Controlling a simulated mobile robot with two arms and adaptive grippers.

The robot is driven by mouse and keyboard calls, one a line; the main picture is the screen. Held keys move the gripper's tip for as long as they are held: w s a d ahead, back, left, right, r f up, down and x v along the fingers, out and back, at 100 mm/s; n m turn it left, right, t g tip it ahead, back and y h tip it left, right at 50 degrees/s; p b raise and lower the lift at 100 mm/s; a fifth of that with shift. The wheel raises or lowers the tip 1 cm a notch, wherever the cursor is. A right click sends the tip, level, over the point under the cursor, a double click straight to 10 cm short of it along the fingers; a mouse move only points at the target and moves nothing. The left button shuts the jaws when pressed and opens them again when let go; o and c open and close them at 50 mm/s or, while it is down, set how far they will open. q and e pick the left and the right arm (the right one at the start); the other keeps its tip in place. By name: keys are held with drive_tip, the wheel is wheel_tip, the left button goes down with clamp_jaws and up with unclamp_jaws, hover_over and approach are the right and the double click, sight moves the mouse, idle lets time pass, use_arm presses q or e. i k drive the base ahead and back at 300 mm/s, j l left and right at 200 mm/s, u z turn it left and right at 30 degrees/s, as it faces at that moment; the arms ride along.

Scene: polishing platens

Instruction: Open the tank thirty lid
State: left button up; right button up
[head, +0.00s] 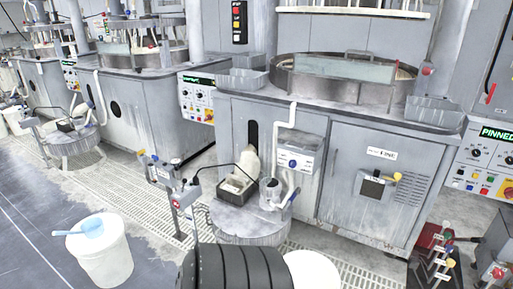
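No tank marked thirty can be made out. A low round grey tank (228,237) stands on the floor in front of the nearest polishing machine. Its flat lid (228,218) appears shut, with a dark tray (236,186) and a grey jug (270,194) on top. A similar round tank (70,156) with things on its lid stands farther back at the left. I cannot read a number on either tank. Neither of my grippers is in view.
The nearest machine (351,185) stands behind the tank. A white bucket (104,263) with a blue scoop (92,228) stands at the lower left. A dark ribbed object (236,269) and a white round top (312,271) crowd the bottom edge. Open floor lies left.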

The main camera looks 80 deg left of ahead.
sight(234, 220)
drive_tip(key=u, duration=2.75)
